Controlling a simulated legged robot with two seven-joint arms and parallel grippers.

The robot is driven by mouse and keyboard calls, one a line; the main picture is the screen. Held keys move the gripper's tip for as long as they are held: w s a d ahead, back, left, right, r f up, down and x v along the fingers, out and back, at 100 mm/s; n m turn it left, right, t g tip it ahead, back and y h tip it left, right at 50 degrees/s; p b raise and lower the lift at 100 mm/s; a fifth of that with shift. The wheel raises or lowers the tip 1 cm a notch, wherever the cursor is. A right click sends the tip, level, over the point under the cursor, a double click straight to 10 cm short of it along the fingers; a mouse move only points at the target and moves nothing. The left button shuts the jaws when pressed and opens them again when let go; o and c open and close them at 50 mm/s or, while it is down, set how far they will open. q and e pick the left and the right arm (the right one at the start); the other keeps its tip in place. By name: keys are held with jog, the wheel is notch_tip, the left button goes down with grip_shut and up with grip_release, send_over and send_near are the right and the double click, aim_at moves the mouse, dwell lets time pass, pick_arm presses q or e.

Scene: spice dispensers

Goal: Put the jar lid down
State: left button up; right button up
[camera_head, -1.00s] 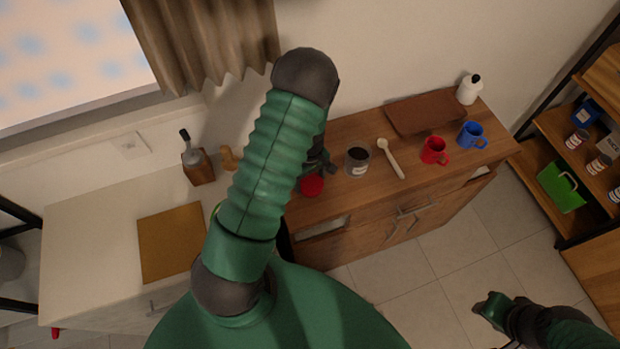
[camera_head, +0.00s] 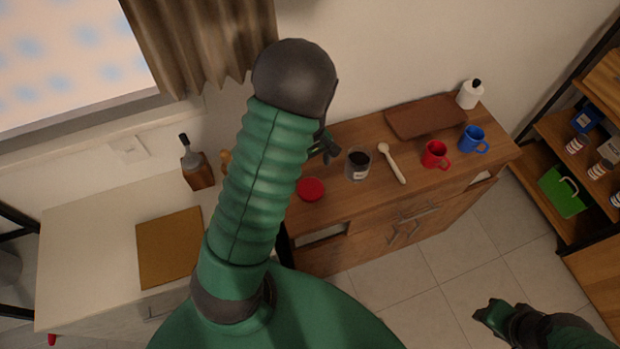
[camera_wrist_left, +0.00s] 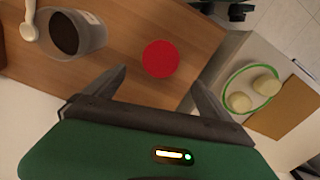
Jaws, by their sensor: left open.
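The red jar lid (camera_head: 311,189) lies flat on the wooden cabinet top, near its front left edge. It also shows in the left wrist view (camera_wrist_left: 161,59), beyond and between the fingers, apart from both. My left gripper (camera_head: 325,151) is behind the lid in the head view, partly hidden by my arm. In the left wrist view the left gripper (camera_wrist_left: 158,92) is open and empty. The open jar (camera_head: 358,163) with dark contents stands to the right of the lid. My right gripper (camera_head: 487,312) is low at the right, over the floor, its fingers too small to judge.
A light spoon (camera_head: 391,161), a red mug (camera_head: 434,154), a blue mug (camera_head: 472,139) and a brown board (camera_head: 426,116) are right of the jar. A white counter with a cutting board (camera_head: 168,247) is at left. A green-rimmed plate (camera_wrist_left: 238,101) holds two pale pieces.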

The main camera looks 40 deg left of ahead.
pick_arm(q)
jog(key=s+d+r+m+t, duration=0.1)
jog(key=s+d+r+m, duration=0.2)
jog(key=d+m, duration=0.4)
jog(key=s+d+r+m+t, duration=0.1)
jog(key=s+d+r+m, duration=0.2)
jog(key=d+r+m, duration=0.2)
jog(key=d+m, duration=0.3)
jog(key=shift+d+r+t, duration=0.15)
jog(key=shift+d+t, duration=0.1)
jog(key=shift+t, duration=0.05)
jog(key=shift+s, duration=0.25)
jog(key=shift+d+r, duration=0.1)
jog(key=shift+d, duration=0.1)
jog(key=shift+w+d, duration=0.1)
